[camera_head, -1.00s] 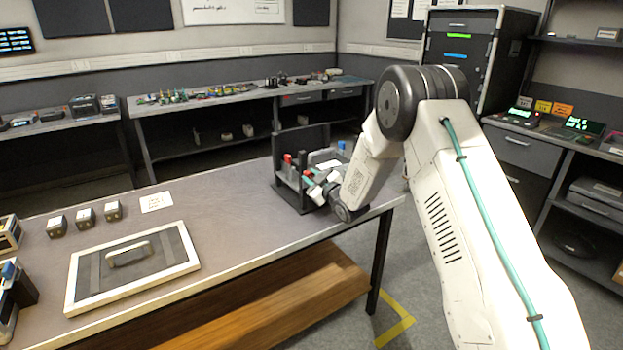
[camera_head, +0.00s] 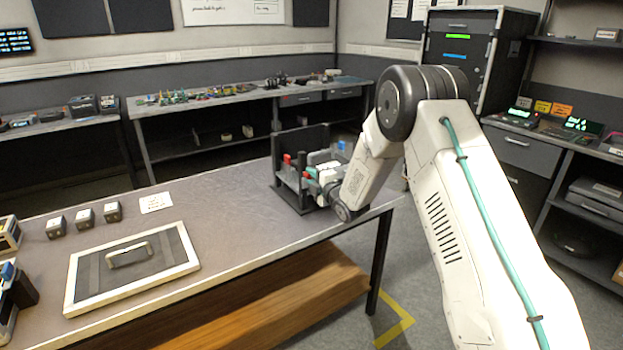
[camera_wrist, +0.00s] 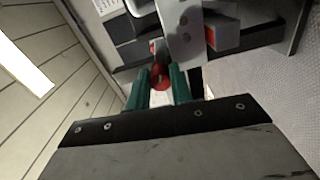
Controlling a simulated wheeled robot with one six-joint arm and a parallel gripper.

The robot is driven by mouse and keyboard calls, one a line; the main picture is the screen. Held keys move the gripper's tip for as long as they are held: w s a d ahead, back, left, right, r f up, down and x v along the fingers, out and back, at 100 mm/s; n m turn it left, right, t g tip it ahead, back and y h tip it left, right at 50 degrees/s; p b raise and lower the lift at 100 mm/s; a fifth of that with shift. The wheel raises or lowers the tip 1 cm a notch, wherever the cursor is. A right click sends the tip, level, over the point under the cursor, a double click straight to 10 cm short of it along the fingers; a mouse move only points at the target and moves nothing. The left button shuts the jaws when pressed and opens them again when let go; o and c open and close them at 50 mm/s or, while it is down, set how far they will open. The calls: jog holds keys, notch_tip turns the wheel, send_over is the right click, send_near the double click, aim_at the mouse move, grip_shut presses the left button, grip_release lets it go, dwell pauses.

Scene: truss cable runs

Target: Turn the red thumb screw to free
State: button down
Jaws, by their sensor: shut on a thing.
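A red thumb screw (camera_wrist: 159,77) shows in the wrist view between the two green fingers of my gripper (camera_wrist: 160,85), which is shut on it. In the head view my gripper (camera_head: 315,174) reaches into a dark fixture (camera_head: 297,199) at the right end of the table, and the held screw is mostly hidden there. A second red part (camera_head: 287,159) stands at the fixture's left. It is apart from my fingers. A blue part (camera_head: 341,146) stands at the fixture's back right.
The table (camera_head: 215,215) is clear left of the fixture. A framed panel with a handle (camera_head: 165,283), several small dark blocks (camera_head: 84,217) and a white card (camera_head: 156,202) lie farther left. The fixture's dark uprights stand close around my gripper.

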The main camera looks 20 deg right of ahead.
jog(key=shift+n, duration=1.7)
jog(key=c, duration=1.2)
grip_release()
jog(key=shift+a, duration=0.1)
jog(key=shift+c, duration=0.2)
jog(key=shift+s, duration=0.1)
jog(key=v, duration=0.7)
jog(key=shift+s, duration=0.35)
